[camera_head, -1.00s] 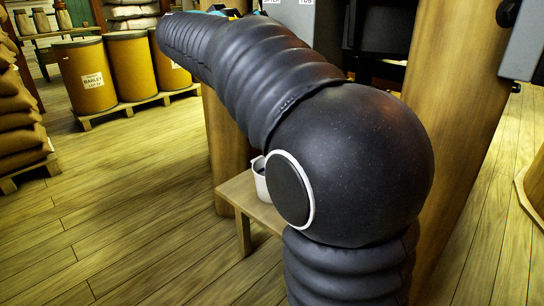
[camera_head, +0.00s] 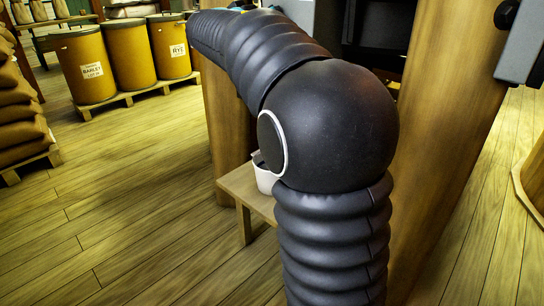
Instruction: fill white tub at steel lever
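A white tub (camera_head: 266,180) stands on a low wooden bench (camera_head: 236,186), partly hidden behind my own arm. Only its left side and part of its rim show. I cannot make out a steel lever.
Brown drums (camera_head: 82,66) labelled barley and rye stand on a pallet (camera_head: 128,98) at the upper left. Stacked sacks (camera_head: 18,105) sit at the left edge. Wooden posts (camera_head: 450,110) flank the machine. The plank floor (camera_head: 130,200) at left is clear.

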